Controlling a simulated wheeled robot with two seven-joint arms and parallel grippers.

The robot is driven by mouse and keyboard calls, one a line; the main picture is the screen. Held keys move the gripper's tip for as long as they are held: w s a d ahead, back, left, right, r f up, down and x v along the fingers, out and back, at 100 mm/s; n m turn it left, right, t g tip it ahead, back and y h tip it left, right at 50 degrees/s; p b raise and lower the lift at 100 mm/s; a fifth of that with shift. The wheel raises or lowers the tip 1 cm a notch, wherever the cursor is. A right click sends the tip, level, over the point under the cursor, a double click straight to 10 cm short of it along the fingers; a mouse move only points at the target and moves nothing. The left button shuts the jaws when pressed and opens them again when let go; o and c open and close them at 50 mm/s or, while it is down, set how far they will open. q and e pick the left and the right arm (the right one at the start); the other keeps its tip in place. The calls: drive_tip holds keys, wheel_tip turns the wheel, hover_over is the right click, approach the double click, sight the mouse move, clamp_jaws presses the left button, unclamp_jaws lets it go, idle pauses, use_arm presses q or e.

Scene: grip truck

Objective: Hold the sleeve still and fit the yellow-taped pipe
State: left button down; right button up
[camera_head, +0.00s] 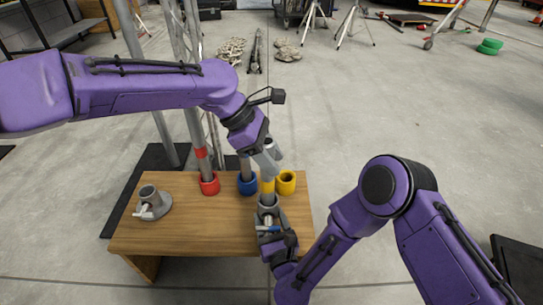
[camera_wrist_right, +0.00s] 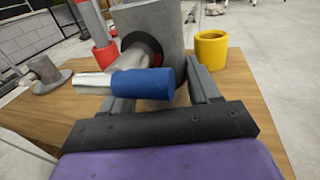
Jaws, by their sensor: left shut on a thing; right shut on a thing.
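The yellow-taped pipe (camera_head: 267,187) is a grey tube with a yellow band, near upright in the head view. My left gripper (camera_head: 266,158) is shut on its upper part. The pipe's lower end meets the grey sleeve (camera_head: 267,211); I cannot tell how deep it sits. My right gripper (camera_head: 270,232) is shut on the sleeve from the front. The sleeve's top is out of that view.
On the wooden table (camera_head: 190,236) stand a red cup (camera_head: 210,184) with a red-taped pipe in it, a blue cup (camera_head: 247,183) with a grey pipe, and an empty-looking yellow cup (camera_head: 286,182). Another grey sleeve (camera_head: 150,204) stands at left. The table's front left is clear.

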use_arm(q)
drive_tip(key=shift+f, duration=0.2)
drive_tip(key=c, duration=0.6)
unclamp_jaws()
drive_tip(key=shift+o, duration=0.2)
drive_tip(key=v, duration=1.2)
drive_tip(key=shift+a, duration=0.1)
use_arm(e)
drive_tip(key=o, duration=1.6)
